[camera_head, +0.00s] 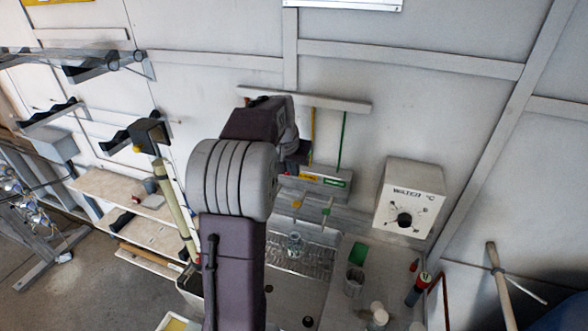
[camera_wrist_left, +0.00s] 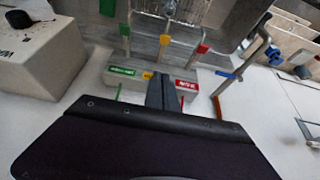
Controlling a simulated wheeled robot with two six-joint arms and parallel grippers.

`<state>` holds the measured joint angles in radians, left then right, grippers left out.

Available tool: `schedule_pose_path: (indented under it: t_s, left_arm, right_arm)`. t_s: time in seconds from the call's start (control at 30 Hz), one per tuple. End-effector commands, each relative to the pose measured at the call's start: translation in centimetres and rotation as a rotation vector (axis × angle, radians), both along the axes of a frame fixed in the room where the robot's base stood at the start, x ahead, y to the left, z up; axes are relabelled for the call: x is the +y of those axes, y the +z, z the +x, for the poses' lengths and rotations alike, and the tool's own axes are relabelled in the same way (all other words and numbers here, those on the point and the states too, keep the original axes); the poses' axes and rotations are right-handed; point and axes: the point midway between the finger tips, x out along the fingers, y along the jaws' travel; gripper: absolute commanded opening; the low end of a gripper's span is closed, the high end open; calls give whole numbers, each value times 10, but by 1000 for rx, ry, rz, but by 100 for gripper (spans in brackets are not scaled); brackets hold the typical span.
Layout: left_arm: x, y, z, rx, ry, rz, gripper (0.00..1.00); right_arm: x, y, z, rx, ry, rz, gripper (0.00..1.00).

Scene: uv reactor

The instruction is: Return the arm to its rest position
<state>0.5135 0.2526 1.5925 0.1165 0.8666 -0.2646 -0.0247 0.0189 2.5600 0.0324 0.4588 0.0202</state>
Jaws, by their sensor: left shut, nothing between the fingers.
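My left arm (camera_head: 232,255) rises through the middle of the head view, dark purple with a ribbed grey joint. Its gripper (camera_head: 302,152) is partly hidden behind the wrist, in front of the wall and above the sink area. In the left wrist view the gripper's dark fingers (camera_wrist_left: 161,92) are together with nothing between them. They point toward the label strip and taps, and I cannot tell the gap to them. My right gripper is in neither view.
A "WATER °C" control box (camera_head: 409,197) stands right of the arm. A label strip (camera_head: 313,178), coloured taps (camera_head: 327,210) and a metal sink rack (camera_head: 312,258) lie beyond the arm. Bottles and beakers (camera_head: 354,281) stand on the right counter. Shelves (camera_head: 125,195) stand left.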

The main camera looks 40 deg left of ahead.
Motion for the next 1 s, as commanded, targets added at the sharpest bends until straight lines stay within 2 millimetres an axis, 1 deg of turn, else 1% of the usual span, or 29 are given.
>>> schedule_pose_path:
  t_s: [0.4,0.47,0.53,0.57,0.6,0.67,0.7,0.77,0.8,0.87,0.9,1.0]
  left_arm:
    - [0,0,0,0,0,0,0]
    - [-5,-3,2,0,-12,0,0]
    - [-27,-8,12,-13,-65,6,0]
    - [-44,-13,16,-15,-103,7,0]
    - [-71,-28,14,7,-157,-3,0]
    - [-114,-61,-2,63,-244,-18,0]
    - [-141,-86,-17,103,-294,-28,0]
    - [-173,-121,-45,162,-350,-38,0]
    - [-190,-144,-66,200,-378,-45,0]
    - [-208,-174,-100,253,-401,-50,0]
    - [-215,-191,-121,284,-408,-52,0]
    - [-219,-219,-165,343,-383,-60,0]
  right_arm:
    - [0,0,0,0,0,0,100]
    - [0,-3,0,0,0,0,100]
    - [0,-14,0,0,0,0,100]
    - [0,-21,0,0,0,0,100]
    - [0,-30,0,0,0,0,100]
    - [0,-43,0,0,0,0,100]
    - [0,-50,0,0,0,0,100]
    - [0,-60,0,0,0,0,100]
    - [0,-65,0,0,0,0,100]
    - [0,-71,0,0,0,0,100]
    - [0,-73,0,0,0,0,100]
    - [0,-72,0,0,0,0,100]
